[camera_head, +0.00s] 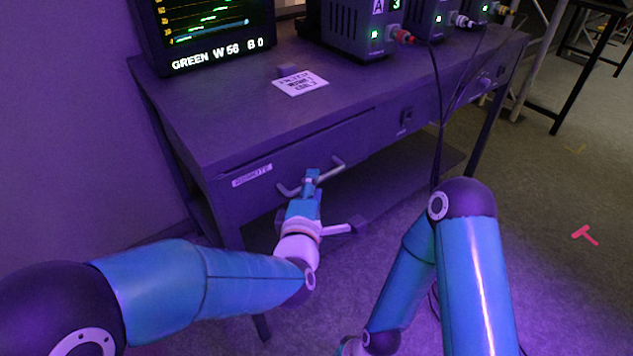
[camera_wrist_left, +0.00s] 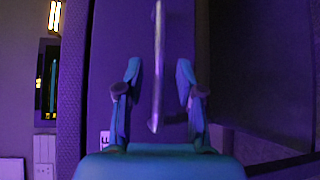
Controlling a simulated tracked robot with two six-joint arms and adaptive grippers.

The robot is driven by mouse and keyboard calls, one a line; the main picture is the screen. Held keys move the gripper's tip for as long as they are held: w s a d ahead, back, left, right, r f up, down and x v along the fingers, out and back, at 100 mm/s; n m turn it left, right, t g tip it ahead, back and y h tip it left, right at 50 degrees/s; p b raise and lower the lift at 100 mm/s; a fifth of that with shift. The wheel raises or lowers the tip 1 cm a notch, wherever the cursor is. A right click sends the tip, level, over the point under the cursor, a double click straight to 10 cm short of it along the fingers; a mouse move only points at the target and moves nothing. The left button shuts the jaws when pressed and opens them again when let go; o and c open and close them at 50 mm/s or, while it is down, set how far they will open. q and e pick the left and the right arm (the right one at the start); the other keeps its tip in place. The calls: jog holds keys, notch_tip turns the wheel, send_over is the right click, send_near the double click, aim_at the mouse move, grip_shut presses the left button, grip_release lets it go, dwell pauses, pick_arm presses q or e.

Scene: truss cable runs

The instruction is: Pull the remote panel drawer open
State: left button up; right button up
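The remote drawer (camera_head: 290,160) is in the front of the dark desk and carries a white REMOTE label (camera_head: 252,175). It looks shut, its front about level with the desk. Its grey bar handle (camera_head: 339,162) is partly hidden by my left gripper (camera_head: 311,176) in the head view. In the left wrist view the handle (camera_wrist_left: 157,60) stands upright between the two fingers of my left gripper (camera_wrist_left: 158,88). The fingers are open, with a gap on each side of the bar.
A monitor (camera_head: 215,30) and a printed card (camera_head: 301,82) are on the desktop (camera_head: 230,105). Several dark boxes (camera_head: 355,30) with plugged cables stand at the back. Cables (camera_head: 437,110) hang down the desk front at the right. A lower shelf (camera_head: 400,170) runs beneath.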

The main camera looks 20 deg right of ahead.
pick_arm(q)
jog(key=shift+x, duration=1.1)
grip_shut()
